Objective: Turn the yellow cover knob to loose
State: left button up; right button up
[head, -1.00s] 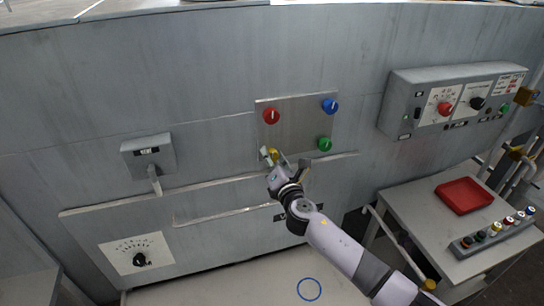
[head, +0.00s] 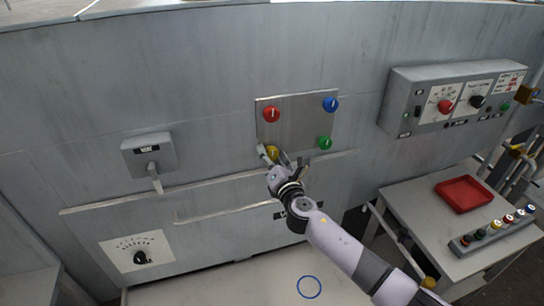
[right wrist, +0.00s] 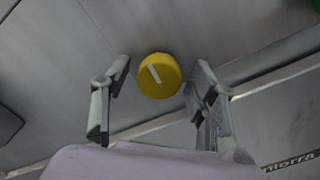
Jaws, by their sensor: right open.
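The yellow cover knob (head: 272,152) sits at the lower left corner of a metal cover plate (head: 296,122), partly hidden by my gripper in the head view. In the right wrist view the yellow knob (right wrist: 159,75) shows whole, with a white line tilted to the upper left. My right gripper (head: 282,157) is open at the knob. In the right wrist view its fingers (right wrist: 157,85) stand to the left and right of the knob, with a gap on both sides. My left gripper is not in view.
Red (head: 271,114), blue (head: 330,104) and green (head: 324,142) knobs sit at the plate's other corners. A rail (head: 215,183) runs below the plate. A control box (head: 400,98) is at right, above a side table with a red tray (head: 464,194). A lever box (head: 149,155) is at left.

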jog(key=v, duration=1.2)
dwell(0.4)
